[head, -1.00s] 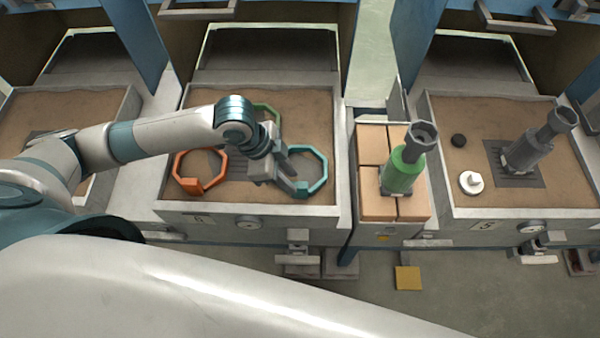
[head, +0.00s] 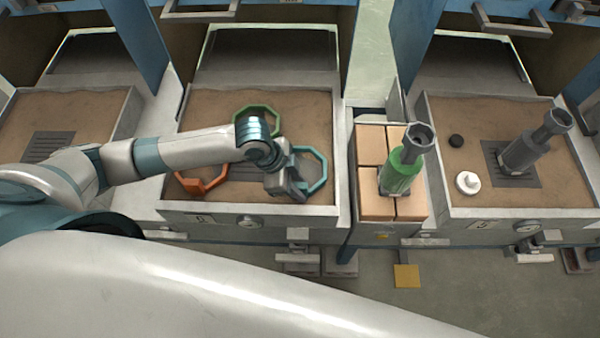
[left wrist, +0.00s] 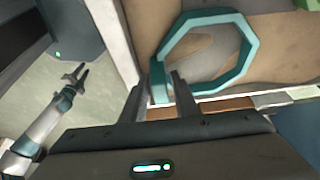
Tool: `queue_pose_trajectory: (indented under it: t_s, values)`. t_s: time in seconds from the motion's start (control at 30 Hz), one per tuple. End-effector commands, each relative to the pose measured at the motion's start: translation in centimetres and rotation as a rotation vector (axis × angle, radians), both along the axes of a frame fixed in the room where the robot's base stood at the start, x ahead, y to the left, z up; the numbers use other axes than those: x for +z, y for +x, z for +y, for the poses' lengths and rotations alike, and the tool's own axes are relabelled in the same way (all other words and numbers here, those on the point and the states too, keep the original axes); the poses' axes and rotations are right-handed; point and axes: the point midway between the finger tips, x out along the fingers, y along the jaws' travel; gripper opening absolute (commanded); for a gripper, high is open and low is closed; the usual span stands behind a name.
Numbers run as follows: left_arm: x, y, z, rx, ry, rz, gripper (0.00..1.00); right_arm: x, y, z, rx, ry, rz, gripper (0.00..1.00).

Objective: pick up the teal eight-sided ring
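The teal eight-sided ring (head: 324,170) lies on the sand at the right side of the middle tray. It shows nearly whole in the left wrist view (left wrist: 247,37), with a small upright block on its rim (left wrist: 159,85). My left gripper (head: 300,190) is low at the ring's near left side and hides part of it. In the left wrist view its two fingers (left wrist: 158,88) are apart, with the ring's block between or just beyond the tips. I cannot tell whether they touch it. My right gripper (left wrist: 77,74) shows in the left wrist view, open and empty over the floor.
An orange ring (head: 205,184) and a green ring (head: 276,114) lie in the same tray (head: 290,211), partly hidden by my left arm. A green cylinder (head: 400,175) stands on the brick-topped stand to the right. The tray has raised walls.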

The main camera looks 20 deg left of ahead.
Motion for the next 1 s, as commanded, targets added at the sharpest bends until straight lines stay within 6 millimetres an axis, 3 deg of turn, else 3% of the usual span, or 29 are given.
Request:
queue_pose_trajectory:
  t_s: [0.5, 0.53, 0.63, 1.0]
  values:
    - [-0.36, 0.01, -0.13, -0.001, 0.0, 0.0, 0.27, 0.04, -0.09, 0.0, 0.0, 0.0, 0.002, 0.31]
    - [-0.36, 0.01, -0.13, -0.001, 0.0, 0.0, 0.25, 0.04, -0.09, 0.0, 0.0, 0.0, 0.002, 0.31]
    - [-0.36, 0.01, -0.13, -0.001, 0.0, 0.0, 0.01, 0.04, -0.09, 0.0, 0.0, 0.0, 0.002, 0.31]
    - [-0.17, 0.06, -0.16, -0.001, -0.001, -0.002, 0.0, -0.01, -0.11, 0.03, -0.001, 0.0, 0.002, 0.31]
